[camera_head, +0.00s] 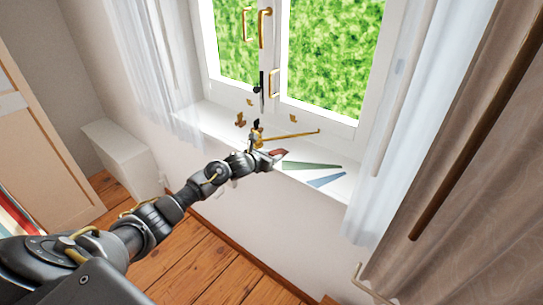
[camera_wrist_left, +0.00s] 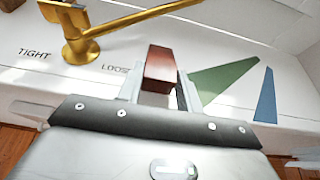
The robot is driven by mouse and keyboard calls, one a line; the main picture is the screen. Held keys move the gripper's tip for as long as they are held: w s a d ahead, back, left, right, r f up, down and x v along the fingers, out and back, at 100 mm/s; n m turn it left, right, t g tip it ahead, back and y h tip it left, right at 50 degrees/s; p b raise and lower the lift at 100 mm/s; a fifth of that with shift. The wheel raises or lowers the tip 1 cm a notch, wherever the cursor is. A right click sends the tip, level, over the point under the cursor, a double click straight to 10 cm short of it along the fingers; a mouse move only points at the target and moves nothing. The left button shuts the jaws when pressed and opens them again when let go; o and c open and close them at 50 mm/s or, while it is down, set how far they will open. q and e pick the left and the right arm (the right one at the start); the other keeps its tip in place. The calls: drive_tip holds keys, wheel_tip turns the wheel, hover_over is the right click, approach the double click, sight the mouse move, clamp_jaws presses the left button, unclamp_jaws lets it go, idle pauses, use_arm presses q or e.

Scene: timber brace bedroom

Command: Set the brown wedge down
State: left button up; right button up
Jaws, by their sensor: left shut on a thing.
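The brown wedge (camera_wrist_left: 160,68) is a reddish-brown block held between the two fingers of my left gripper (camera_wrist_left: 160,88) in the left wrist view. In the head view my left gripper (camera_head: 270,156) is at the white window sill (camera_head: 212,122), with a reddish patch at its tips. I cannot tell whether the wedge touches the sill. A green tapered shape (camera_head: 310,165) and a blue tapered shape (camera_head: 327,180) lie on the sill to the right of the gripper. They look flat. My right gripper is not in view.
A brass bar (camera_head: 290,135) stands close beside the gripper, on a post (camera_wrist_left: 78,50) in the wrist view. The sill carries the words TIGHT and LOOSE. Sheer curtains (camera_head: 400,100) hang at both sides.

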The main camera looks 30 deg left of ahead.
use_arm(q)
drive_tip(key=shift+f, duration=0.1)
drive_tip(key=o, duration=0.5)
drive_tip(key=shift+f, duration=0.1)
drive_tip(key=o, duration=0.5)
drive_tip(key=shift+r, duration=0.25)
drive_tip(key=b+v, duration=0.3)
drive_tip(key=v, duration=0.9)
